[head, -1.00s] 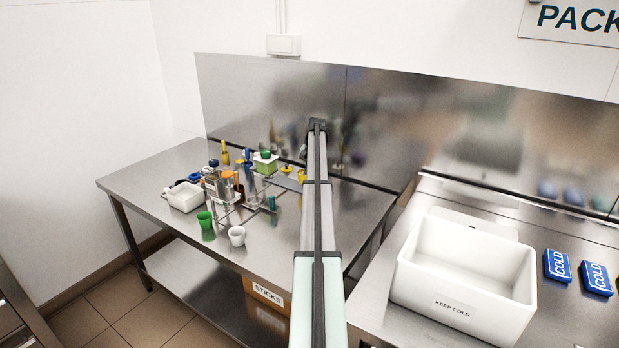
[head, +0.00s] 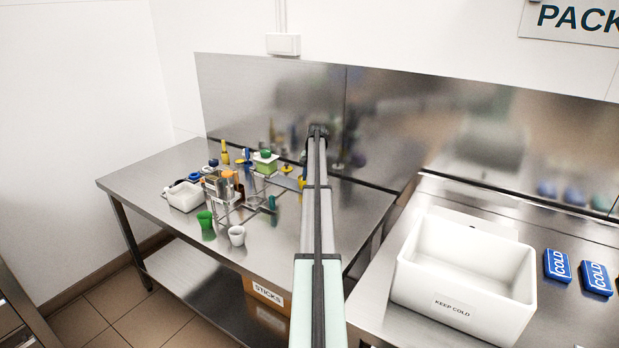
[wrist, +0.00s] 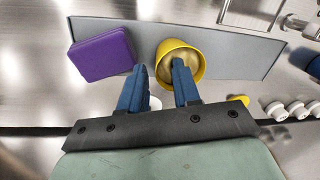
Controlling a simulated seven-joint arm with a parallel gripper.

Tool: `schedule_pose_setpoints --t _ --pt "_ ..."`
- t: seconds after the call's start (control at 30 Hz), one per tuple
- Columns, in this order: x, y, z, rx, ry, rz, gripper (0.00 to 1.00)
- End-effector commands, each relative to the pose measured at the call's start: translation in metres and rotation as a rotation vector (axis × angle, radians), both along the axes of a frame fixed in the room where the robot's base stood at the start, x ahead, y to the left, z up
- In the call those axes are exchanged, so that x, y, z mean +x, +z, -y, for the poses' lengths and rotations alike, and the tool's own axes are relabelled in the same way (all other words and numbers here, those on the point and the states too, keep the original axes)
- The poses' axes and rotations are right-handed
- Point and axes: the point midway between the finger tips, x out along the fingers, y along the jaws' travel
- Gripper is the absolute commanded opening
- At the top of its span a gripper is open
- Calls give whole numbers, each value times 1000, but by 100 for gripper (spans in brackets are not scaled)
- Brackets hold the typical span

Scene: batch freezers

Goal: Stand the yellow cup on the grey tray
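The yellow cup (wrist: 192,47) shows in the wrist view with its mouth towards the camera, over the grey tray (wrist: 235,52). My gripper (wrist: 159,66) has its two blue fingers spread. The right fingertip overlaps the cup's mouth and the left one is outside, with the near cup wall between them and visible gaps. I cannot tell whether the cup's base rests on the tray. In the head view, my arm hides the gripper; a small yellow patch shows beside it, by the grey tray (head: 284,181).
A purple block (wrist: 103,54) lies on the tray, left of the cup. Several white caps (wrist: 298,109) and a yellow piece (wrist: 238,100) are nearby. A green cup (head: 205,219) and white cup (head: 236,235) stand on the left table. A white bin (head: 465,280) is at right.

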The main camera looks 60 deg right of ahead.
Motion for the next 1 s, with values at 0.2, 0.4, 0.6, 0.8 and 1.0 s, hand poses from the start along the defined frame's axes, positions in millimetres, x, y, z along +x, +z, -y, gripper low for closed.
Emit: schedule_pose_setpoints --t 0.2,0.4,0.6,0.8,1.0 --pt "0 4 0 0 0 0 32" --pt "-3 30 2 -2 0 2 32" --pt "-9 68 4 -2 0 2 32" --pt "-13 100 5 -1 0 0 32" --pt "-16 117 6 -1 0 0 32"
